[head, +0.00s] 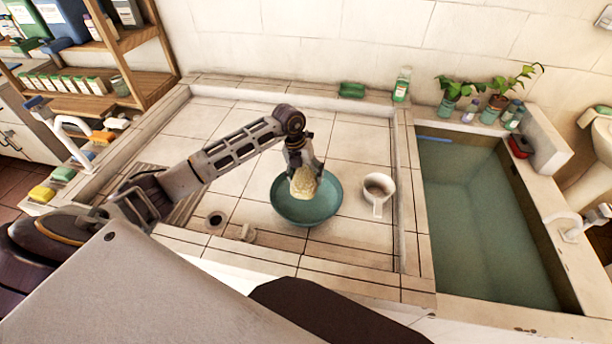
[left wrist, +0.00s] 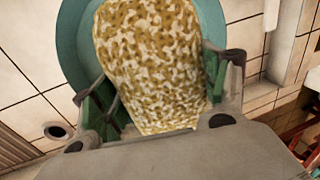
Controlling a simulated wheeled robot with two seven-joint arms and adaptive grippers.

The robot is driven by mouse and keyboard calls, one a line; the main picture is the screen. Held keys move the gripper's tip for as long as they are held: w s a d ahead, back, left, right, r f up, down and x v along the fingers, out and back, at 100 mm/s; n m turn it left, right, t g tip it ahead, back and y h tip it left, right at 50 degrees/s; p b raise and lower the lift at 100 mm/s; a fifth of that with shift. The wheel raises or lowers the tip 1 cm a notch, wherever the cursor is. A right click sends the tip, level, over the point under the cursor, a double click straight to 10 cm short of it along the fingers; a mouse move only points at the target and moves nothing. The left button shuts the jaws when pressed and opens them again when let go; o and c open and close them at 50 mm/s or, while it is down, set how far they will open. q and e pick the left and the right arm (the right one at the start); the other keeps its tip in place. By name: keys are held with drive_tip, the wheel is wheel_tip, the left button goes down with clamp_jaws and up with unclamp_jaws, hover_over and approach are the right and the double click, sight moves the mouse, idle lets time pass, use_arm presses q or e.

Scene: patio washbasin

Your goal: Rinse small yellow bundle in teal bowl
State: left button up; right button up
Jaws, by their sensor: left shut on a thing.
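The small yellow bundle (head: 303,184) is a pale yellow, mottled lump. My left gripper (head: 304,168) is shut on it and holds it over the teal bowl (head: 322,207). In the left wrist view the bundle (left wrist: 150,60) fills the space between the two fingers of my left gripper (left wrist: 155,95). The teal bowl also shows behind it in the left wrist view (left wrist: 73,40). The bowl stands on the tiled basin floor. Whether the bundle touches the inside of the bowl, I cannot tell. My right gripper is not in view.
A white cup with a handle (head: 377,191) stands right of the bowl. A drain hole (head: 215,220) and a small stopper (head: 247,232) lie to the left. A water-filled tank (head: 480,220) is at the right, behind a low divider (head: 408,200). Tiles behind the bowl are clear.

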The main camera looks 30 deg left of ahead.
sight(309, 206)
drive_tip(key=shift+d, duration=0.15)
use_arm(q)
drive_tip(key=shift+f, duration=0.25)
drive_tip(key=shift+f+b, duration=0.4)
drive_tip(key=shift+b, duration=0.05)
drive_tip(key=shift+a+b+x, duration=0.2)
drive_tip(key=shift+b+x, duration=0.5)
drive_tip(key=shift+x, duration=0.35)
drive_tip(key=shift+a+b+x, duration=0.25)
drive_tip(key=shift+b+x, duration=0.45)
drive_tip(key=shift+x, duration=0.35)
drive_tip(key=shift+a+b+x, duration=0.2)
drive_tip(key=shift+b+x, duration=0.5)
drive_tip(key=shift+x, duration=0.35)
drive_tip(key=shift+s+f+b, duration=0.1)
drive_tip(key=shift+f+b, duration=0.7)
drive_tip(key=shift+f, duration=0.6)
drive_tip(key=shift+f+b, duration=0.45)
drive_tip(key=shift+f, duration=0.55)
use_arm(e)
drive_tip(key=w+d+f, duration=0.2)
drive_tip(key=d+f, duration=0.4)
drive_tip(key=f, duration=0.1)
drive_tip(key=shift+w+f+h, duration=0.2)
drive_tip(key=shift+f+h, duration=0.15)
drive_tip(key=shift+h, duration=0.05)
